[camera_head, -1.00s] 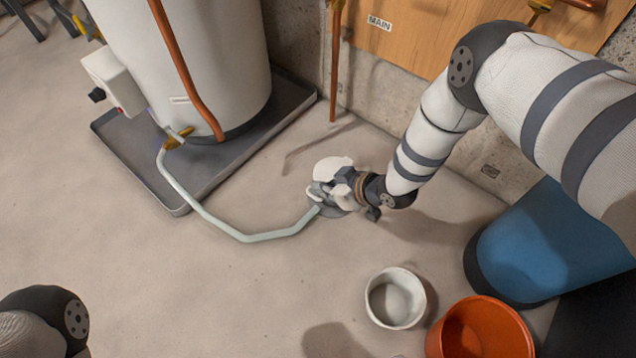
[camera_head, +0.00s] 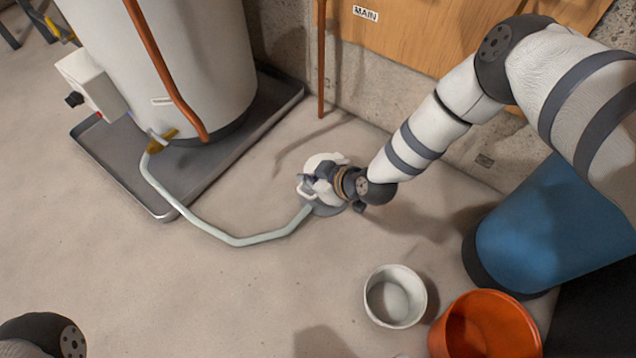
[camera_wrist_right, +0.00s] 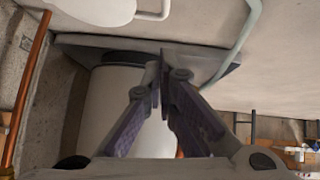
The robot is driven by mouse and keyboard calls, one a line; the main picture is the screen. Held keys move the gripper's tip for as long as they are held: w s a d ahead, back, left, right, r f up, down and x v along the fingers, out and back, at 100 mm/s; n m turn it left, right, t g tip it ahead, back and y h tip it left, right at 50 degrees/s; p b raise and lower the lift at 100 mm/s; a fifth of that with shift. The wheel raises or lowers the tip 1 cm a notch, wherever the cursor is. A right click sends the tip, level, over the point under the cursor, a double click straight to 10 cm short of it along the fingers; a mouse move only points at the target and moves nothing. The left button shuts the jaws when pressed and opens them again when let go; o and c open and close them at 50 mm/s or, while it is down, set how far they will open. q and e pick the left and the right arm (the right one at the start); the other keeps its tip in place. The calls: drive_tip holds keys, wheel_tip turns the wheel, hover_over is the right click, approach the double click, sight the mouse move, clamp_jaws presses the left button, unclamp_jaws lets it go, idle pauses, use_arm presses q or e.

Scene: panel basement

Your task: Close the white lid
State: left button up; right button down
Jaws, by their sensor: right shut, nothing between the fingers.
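The white lid (camera_head: 318,161) shows beside my right gripper on the floor drain, with a pale loop handle at its left side. It also shows at the top edge of the right wrist view (camera_wrist_right: 92,8), partly cut off. My right gripper (camera_head: 308,182) is over the drain, right by the lid. In the right wrist view its fingers (camera_wrist_right: 158,62) are together with nothing between them. Whether they touch the lid cannot be told. The grey drain base (camera_head: 328,209) is mostly hidden under the gripper. Only a joint of my left arm shows at bottom left.
A pale hose (camera_head: 236,241) runs from the white tank (camera_head: 185,70) in its grey tray (camera_head: 140,195) to the drain. A white bucket (camera_head: 395,322) and an orange bucket (camera_head: 440,340) stand at the lower right. A copper pipe (camera_head: 321,60) stands by the wall. The floor left of the buckets is clear.

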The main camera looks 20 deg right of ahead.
sight(307, 196)
drive_tip(key=f, duration=0.1)
drive_tip(key=w+f+b, duration=0.1)
drive_tip(key=f, duration=0.1)
drive_tip(key=f+b, duration=0.1)
drive_tip(key=shift+w+a+f, duration=0.2)
drive_tip(key=shift+w+f, duration=0.1)
drive_tip(key=shift+f, duration=0.05)
drive_tip(key=shift+w+f+b, duration=0.1)
drive_tip(key=shift+f+b, duration=0.35)
drive_tip(key=shift+b, duration=0.05)
drive_tip(key=shift+f, duration=0.65)
drive_tip(key=shift+f+h, duration=0.3)
drive_tip(key=shift+s, duration=0.2)
